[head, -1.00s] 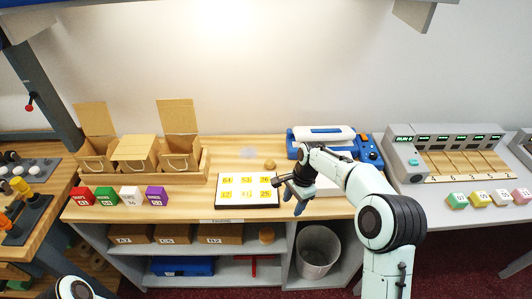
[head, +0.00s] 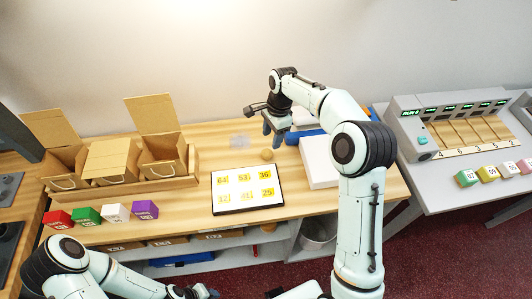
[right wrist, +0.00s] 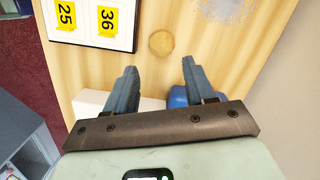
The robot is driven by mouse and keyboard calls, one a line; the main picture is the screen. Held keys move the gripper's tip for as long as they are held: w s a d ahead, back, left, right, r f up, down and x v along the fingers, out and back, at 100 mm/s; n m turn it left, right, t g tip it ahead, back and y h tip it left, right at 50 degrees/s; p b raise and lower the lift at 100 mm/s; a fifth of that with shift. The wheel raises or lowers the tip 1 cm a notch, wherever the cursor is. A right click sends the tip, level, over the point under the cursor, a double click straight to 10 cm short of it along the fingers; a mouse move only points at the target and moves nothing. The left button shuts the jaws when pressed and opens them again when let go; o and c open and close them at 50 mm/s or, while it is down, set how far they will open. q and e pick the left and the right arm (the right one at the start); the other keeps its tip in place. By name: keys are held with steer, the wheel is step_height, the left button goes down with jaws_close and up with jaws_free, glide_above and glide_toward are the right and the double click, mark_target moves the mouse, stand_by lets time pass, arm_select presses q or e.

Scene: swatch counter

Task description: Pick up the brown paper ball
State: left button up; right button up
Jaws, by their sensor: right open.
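The brown paper ball (head: 267,154) is a small round tan thing on the wooden counter, just behind the number board (head: 221,203). It also shows in the right wrist view (right wrist: 161,43), beyond the fingertips and between their lines. My right gripper (head: 271,138) hangs above the counter close behind the ball in the head view. In the right wrist view its two blue fingers (right wrist: 160,62) are apart, with nothing between them. My left gripper (head: 202,292) is at the bottom edge of the head view, low in front of the counter; its jaw gap is unclear.
A white box (head: 319,165) stands right of the ball, with a blue device partly hidden behind my right arm. A clear, faint patch (head: 240,140) lies left of the gripper. Cardboard boxes (head: 112,160) and coloured cubes (head: 145,209) are at the left.

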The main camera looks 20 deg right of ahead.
mark_target(268, 151)
steer(key=f, duration=0.2)
steer(key=shift+w+a+f, duration=0.1)
steer(key=shift+a+f, duration=0.1)
steer(key=shift+f, duration=0.2)
steer(key=f, duration=0.2)
steer(key=a+f, duration=0.1)
steer(key=f, duration=0.2)
steer(key=c, duration=0.8)
